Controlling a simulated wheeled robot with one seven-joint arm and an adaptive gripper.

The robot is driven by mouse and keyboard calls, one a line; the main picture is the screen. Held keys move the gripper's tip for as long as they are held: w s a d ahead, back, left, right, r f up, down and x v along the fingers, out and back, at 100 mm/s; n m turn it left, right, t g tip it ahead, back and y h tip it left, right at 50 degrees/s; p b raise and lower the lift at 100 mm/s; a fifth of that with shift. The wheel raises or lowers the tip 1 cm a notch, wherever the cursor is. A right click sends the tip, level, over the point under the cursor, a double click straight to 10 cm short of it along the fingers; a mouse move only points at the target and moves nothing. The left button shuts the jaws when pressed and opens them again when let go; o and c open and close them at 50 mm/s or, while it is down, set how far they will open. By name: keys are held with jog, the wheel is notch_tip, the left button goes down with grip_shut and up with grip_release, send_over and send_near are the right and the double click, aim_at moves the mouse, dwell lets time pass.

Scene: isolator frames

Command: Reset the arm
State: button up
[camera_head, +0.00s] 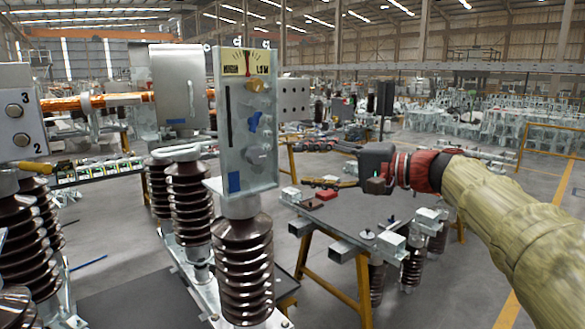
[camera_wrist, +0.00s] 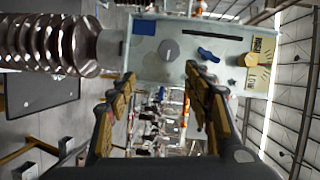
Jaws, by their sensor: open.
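My gripper (camera_head: 318,163) is open at the right of the control panel in the head view, at the end of my arm in its tan sleeve. Its fingers point left, apart from the panel as far as I can tell, and nothing shows between them. In the wrist view the two padded fingers (camera_wrist: 163,95) are spread wide. The panel (camera_head: 238,165), a grey box with a yellow dial gauge and blue and yellow knobs, stands upright on a brown ribbed insulator (camera_head: 243,270). It also shows sideways in the wrist view (camera_wrist: 200,70).
More ribbed insulators (camera_head: 190,205) and a grey box (camera_head: 178,85) stand at the left. Open floor (camera_head: 480,270) lies at the right beyond my arm.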

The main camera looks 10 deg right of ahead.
jog(key=s+d+f+g+h, duration=0.2)
jog(key=s+f+h, duration=0.25)
jog(key=f, duration=0.75)
jog(key=s+d+f+g+h, duration=0.1)
jog(key=s+d+f+h, duration=0.3)
jog(key=f, duration=0.7)
jog(key=s+d+f+n+h, duration=0.1)
jog(key=s+f, duration=0.4)
jog(key=s, duration=0.7)
jog(key=s+d+f+n+g+h, duration=0.1)
jog(key=s+f+n+h, duration=0.3)
jog(key=s, duration=0.8)
notch_tip(320, 180, down, 2)
jog(key=shift+d+f+n, duration=0.15)
jog(key=shift+n, duration=0.15)
jog(key=shift+c, duration=0.5)
